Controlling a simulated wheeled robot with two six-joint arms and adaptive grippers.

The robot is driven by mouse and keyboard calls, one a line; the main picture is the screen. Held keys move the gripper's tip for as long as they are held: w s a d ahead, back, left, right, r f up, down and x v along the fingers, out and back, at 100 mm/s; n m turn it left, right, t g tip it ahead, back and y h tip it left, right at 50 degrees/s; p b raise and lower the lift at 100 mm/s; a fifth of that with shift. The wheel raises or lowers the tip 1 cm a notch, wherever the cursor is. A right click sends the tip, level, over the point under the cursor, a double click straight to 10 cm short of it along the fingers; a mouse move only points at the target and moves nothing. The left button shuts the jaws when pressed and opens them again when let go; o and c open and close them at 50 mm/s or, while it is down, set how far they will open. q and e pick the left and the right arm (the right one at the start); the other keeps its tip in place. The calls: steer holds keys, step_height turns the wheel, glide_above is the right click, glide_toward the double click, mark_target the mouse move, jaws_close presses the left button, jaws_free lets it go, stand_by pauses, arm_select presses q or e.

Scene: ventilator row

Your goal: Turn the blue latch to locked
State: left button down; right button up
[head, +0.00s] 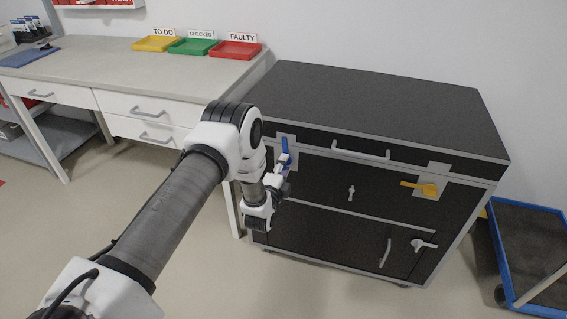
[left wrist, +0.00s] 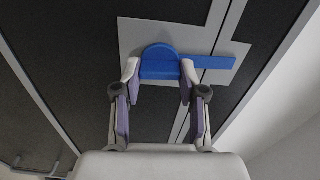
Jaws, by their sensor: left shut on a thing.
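The blue latch (head: 285,146) is on the front of the dark cabinet (head: 375,110), near its upper left corner. Its bar points up in the head view. In the left wrist view the blue latch (left wrist: 160,66) has a round hub on a grey plate (left wrist: 130,35), and its bar crosses the seam to the right. My left gripper (head: 284,168) is at the latch from the front. In the left wrist view the left gripper (left wrist: 159,74) has its fingertips shut on both sides of the hub. My right gripper is not in view.
A yellow latch (head: 430,189) with its bar pointing left sits at the cabinet's upper right. A workbench (head: 130,70) with yellow, green and red trays stands left. A blue-edged cart (head: 497,245) is at right.

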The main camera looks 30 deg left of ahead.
arm_select(q)
steer(key=shift+m, duration=0.5)
steer(key=c, duration=0.6)
jaws_free()
steer(key=shift+c, duration=0.2)
steer(key=v, duration=1.2)
